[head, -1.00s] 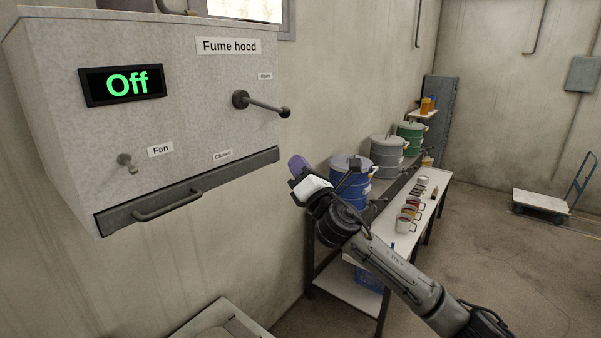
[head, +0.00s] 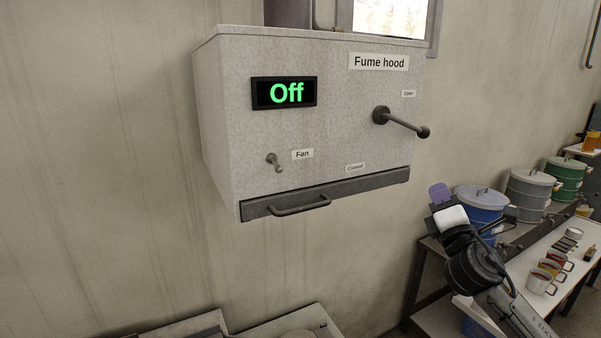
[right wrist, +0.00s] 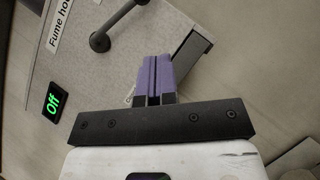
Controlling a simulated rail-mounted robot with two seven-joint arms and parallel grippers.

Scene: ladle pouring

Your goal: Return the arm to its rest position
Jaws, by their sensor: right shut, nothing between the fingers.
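My right gripper (head: 440,193) is in the lower right of the head view, right of and below the fume hood. Its purple fingers (right wrist: 154,76) are pressed together with nothing between them in the right wrist view. The fume hood (head: 235,130) hangs on the wall, and its display (head: 285,93) reads "Off" in green. Its lever (head: 400,120) on the right slants down to a ball end between the "Open" and "Closed" labels. The small fan switch (head: 274,162) points downward. The right gripper is apart from the hood's handle (head: 300,206). My left gripper is not in view.
A blue drum (head: 481,207), a grey drum (head: 530,195) and a green drum (head: 566,180) stand along the wall at right. Below the hood is a pale surface (head: 290,322). The space before the hood is clear.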

